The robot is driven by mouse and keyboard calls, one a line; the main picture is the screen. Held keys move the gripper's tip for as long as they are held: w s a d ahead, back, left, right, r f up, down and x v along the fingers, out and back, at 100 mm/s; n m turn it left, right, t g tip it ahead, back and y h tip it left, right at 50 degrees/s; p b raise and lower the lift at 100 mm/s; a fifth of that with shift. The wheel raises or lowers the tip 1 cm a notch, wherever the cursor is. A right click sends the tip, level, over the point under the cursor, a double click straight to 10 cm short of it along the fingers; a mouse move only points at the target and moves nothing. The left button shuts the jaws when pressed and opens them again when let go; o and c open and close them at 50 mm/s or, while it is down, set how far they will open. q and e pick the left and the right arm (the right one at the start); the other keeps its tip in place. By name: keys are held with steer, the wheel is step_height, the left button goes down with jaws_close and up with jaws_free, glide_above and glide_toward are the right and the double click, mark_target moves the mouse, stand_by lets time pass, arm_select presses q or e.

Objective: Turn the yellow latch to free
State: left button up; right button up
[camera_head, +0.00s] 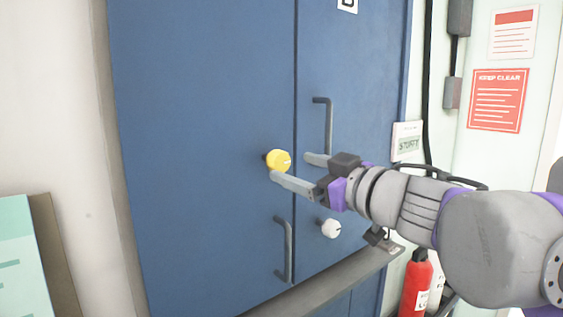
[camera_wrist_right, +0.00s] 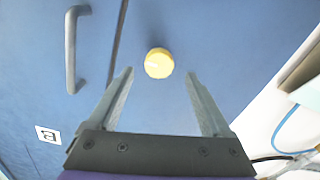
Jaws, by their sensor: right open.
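The yellow latch (camera_head: 278,160) is a round knob with a small pale mark on its face, on the left blue door (camera_head: 200,120) near the seam. My right gripper (camera_head: 291,167) comes in from the right and is open. Its two fingers point at the door. In the right wrist view the latch (camera_wrist_right: 158,63) shows just beyond the open fingertips (camera_wrist_right: 158,73), roughly midway between them. I see no contact, but the depth gap is hard to tell. My left gripper is not in view.
A grey bar handle (camera_head: 328,125) is on the right door and another (camera_head: 286,250) is low by the seam. A white knob (camera_head: 331,229) sits below my right gripper. A grey ledge (camera_head: 325,282) and a red extinguisher (camera_head: 415,286) are lower right.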

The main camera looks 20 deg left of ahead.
mark_target(282, 163)
steer(key=x, duration=0.5)
steer(key=shift+w+a, duration=0.2)
steer(key=shift+w, duration=0.05)
steer(key=shift+p, duration=0.3)
jaws_close()
